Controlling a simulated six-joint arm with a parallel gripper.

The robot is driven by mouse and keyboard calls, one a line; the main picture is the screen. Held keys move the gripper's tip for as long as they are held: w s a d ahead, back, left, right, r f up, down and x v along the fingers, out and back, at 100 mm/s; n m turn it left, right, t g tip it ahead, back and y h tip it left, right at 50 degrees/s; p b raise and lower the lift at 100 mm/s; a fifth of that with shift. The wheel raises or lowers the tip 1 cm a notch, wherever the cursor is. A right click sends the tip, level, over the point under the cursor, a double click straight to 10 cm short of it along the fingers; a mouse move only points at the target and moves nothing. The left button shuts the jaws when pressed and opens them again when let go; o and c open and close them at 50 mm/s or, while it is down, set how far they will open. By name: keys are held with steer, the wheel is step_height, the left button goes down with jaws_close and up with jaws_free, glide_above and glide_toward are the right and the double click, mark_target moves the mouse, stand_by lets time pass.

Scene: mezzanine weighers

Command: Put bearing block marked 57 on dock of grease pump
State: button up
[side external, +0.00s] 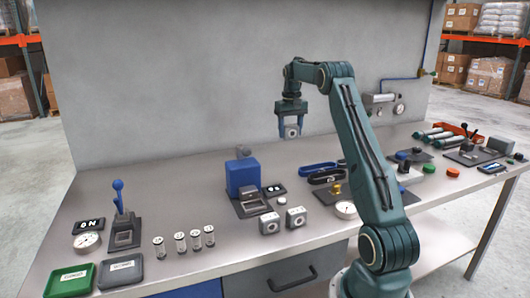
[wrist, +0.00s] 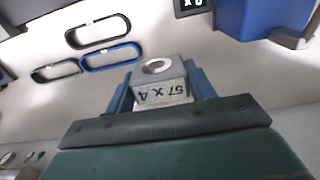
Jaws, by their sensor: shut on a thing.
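My gripper (side external: 291,134) is raised above the middle of the bench, shut on a grey bearing block (side external: 292,130). In the wrist view the block (wrist: 161,93) sits between the blue fingers, with a round hole in one face and "57 X 4" on another. Below and to the left stands a blue box unit (side external: 242,176) with a grey dock (side external: 254,207) in front and a black sign (side external: 274,190) beside it. The unit also shows in the wrist view (wrist: 262,18). No name reading "grease pump" is legible, so I cannot tell which unit it is.
Two similar blocks (side external: 270,223) (side external: 296,217) stand before the blue unit. Blue and black belts (side external: 318,168) and a gauge (side external: 345,209) lie right of it. A blue-lever unit (side external: 120,215), several small jars (side external: 183,242) and trays (side external: 72,279) are left. Another lever unit (side external: 472,152) is far right.

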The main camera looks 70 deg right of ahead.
mark_target(288, 181)
step_height(288, 181, down, 18)
steer(key=shift+r, duration=0.25)
stand_by(0.6)
steer(key=shift+f, duration=0.1)
steer(key=o, duration=1.2)
step_height(288, 181, up, 12)
steer(key=shift+a, duration=0.1)
stand_by(0.6)
